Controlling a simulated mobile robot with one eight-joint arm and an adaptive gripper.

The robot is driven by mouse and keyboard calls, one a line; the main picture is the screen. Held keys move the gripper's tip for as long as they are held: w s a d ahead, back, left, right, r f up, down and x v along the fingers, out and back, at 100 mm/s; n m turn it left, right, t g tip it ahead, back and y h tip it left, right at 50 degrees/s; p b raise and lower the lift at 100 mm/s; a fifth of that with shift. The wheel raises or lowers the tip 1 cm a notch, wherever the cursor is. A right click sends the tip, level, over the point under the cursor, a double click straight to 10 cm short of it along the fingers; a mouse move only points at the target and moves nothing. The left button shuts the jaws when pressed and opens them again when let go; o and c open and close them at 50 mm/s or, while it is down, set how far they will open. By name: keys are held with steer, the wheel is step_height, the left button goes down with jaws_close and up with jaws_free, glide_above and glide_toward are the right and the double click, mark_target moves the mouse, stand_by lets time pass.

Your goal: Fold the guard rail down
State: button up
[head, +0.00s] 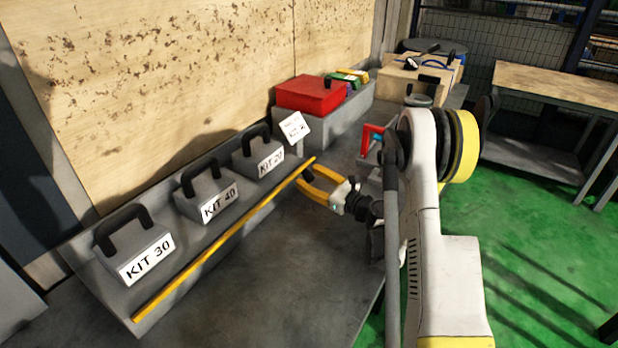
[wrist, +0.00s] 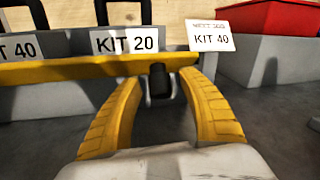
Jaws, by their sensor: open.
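The guard rail (head: 225,245) is a long yellow bar along the front edge of the grey kit shelf, in front of the kit boxes. In the wrist view the rail (wrist: 60,73) crosses level below the kit labels. A dark knob or latch (wrist: 159,83) shows just under the rail, between my fingers. My gripper (head: 305,180) is open at the rail's right end. In the wrist view its yellow fingers (wrist: 160,98) stand either side of the knob, with tips close to the rail. I cannot tell whether they touch it.
Grey boxes with black handles stand behind the rail: KIT 30 (head: 140,250), KIT 40 (head: 208,193) and KIT 20 (head: 260,155). A sign (wrist: 211,36) reads KIT 40. A red box (head: 310,93) sits on a grey block farther back. The bench top (head: 270,290) before the rail is clear.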

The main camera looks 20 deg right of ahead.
step_height(320, 180, up, 10)
stand_by(0.5)
